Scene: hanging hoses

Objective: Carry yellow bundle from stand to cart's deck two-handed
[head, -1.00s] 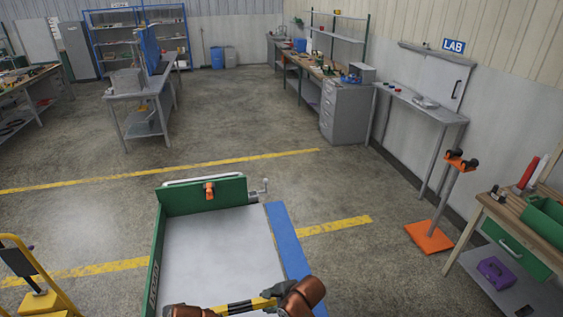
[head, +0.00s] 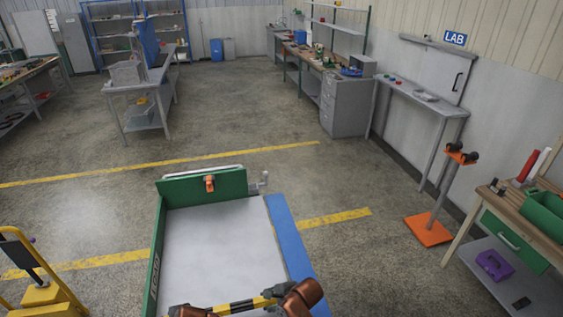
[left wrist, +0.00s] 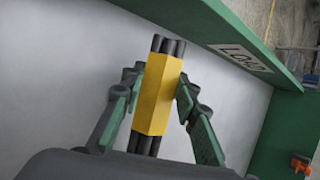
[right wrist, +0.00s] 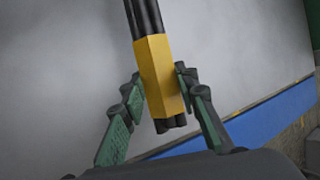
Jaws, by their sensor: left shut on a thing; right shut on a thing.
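The yellow bundle (head: 240,306) is a set of black rods with yellow sleeves, held level across the near part of the cart's deck (head: 218,245). My left gripper (left wrist: 155,95) is shut on a yellow sleeve near one end. My right gripper (right wrist: 160,90) is shut on the yellow sleeve at the other end. The pale grey deck lies behind the bundle in both wrist views; whether they touch, I cannot tell. The cart has a green left wall marked LOAD (left wrist: 245,58), a green end wall (head: 190,190) and a blue right edge (head: 290,240). The stand (head: 440,205), orange-based with an empty-looking cradle, is at the right.
A workbench (head: 510,215) with a green bin (head: 545,215) stands at the right. A yellow lift frame (head: 40,290) is at the lower left, close to the cart. The floor beyond the cart is open.

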